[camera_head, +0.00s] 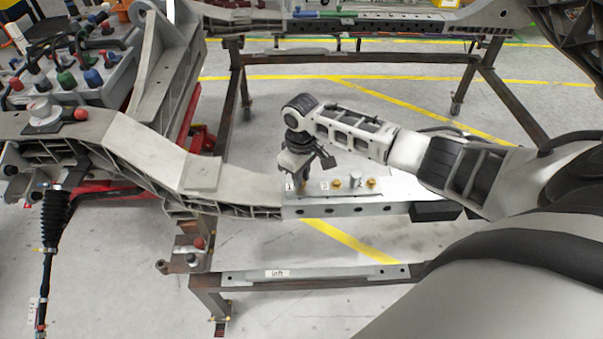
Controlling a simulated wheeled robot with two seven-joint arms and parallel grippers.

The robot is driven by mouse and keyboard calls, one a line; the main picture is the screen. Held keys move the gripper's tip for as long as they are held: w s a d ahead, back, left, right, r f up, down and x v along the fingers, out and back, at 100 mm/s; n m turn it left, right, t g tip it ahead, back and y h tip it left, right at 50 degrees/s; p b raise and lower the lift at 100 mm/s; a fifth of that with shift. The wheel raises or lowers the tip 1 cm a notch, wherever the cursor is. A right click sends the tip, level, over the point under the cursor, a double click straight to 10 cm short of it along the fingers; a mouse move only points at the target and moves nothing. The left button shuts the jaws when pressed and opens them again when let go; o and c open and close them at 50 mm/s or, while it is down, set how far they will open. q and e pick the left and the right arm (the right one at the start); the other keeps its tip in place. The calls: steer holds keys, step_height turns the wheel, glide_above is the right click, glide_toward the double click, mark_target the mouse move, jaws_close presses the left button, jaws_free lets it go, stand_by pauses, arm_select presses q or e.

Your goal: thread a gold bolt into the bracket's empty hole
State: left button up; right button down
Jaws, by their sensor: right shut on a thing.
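The bracket (385,194) is a pale metal plate with small number labels, fixed along the chassis rail in the middle of the head view. Two gold bolts stand on it, one near its middle (337,183) and one farther right (371,183). My right gripper (302,180) points down over the bracket's left end, near the label 1. It is shut on a gold bolt (302,186), which is small and mostly hidden by the fingers. I cannot tell whether this bolt's tip is inside a hole. My left gripper is not in view.
A grey post (356,178) stands between the two standing bolts. The chassis rail (150,155) runs left from the bracket. A lower crossbar marked "left" (330,274) lies in front. A bin with coloured-handled parts (75,75) is at upper left.

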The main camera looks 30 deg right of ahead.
steer(key=m, duration=0.6)
steer(key=shift+a+f, duration=0.1)
steer(key=shift+f, duration=0.05)
steer(key=m, duration=0.3)
steer(key=m, duration=0.2)
steer(key=shift+f+m, duration=0.1)
steer(key=shift+m, duration=0.2)
steer(key=m, duration=0.6)
steer(key=shift+a+f, duration=0.1)
steer(key=m, duration=0.6)
steer(key=c, duration=1.3)
jaws_free()
steer(key=shift+o, duration=0.2)
